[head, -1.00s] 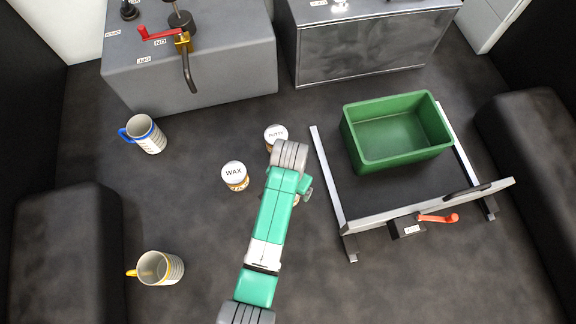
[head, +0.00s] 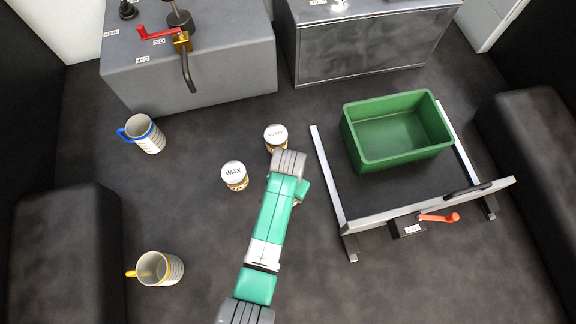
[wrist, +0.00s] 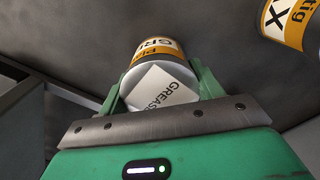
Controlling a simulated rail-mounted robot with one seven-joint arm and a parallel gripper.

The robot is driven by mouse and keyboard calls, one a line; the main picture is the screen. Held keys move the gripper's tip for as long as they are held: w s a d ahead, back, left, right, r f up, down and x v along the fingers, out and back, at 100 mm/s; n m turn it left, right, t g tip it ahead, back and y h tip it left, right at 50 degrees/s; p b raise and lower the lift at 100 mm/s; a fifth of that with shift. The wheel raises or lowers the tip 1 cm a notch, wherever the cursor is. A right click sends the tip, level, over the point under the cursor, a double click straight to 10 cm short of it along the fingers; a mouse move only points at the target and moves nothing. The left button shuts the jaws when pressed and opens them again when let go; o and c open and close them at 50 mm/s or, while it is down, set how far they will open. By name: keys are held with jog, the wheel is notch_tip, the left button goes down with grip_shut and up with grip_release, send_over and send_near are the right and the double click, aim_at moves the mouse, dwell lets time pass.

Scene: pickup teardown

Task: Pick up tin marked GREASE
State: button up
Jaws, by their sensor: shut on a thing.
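The tin marked GREASE (wrist: 158,75) shows in the wrist view, with a white label on its lid and an orange and white band. My gripper (wrist: 160,92) is shut on it, with one green finger on each side. In the head view my arm hides nearly all of this tin and the fingers. I cannot tell from the frames whether the tin is clear of the floor. The tin marked WAX (head: 234,176) stands to the left of my arm; part of it also shows at the top right of the wrist view (wrist: 292,24).
The tin marked PUTTY (head: 276,136) stands just beyond my wrist. A green bin (head: 400,160) sits inside a grey frame with an orange handle (head: 438,218) on the right. A blue-handled mug (head: 150,137) and a yellow-handled mug (head: 160,268) stand on the left. Floor between is clear.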

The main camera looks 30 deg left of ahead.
jog(key=shift+r, duration=0.15)
jog(key=shift+r, duration=0.25)
jog(key=r, duration=0.3)
jog(key=shift+s+d, duration=0.15)
jog(key=shift+s, duration=0.05)
jog(key=s+d, duration=0.3)
jog(key=s, duration=0.4)
jog(key=s+d+r+p, duration=0.1)
jog(key=s+d, duration=0.2)
jog(key=s, duration=0.3)
jog(key=shift+s+d+r, duration=0.15)
jog(key=shift+s+d, duration=0.25)
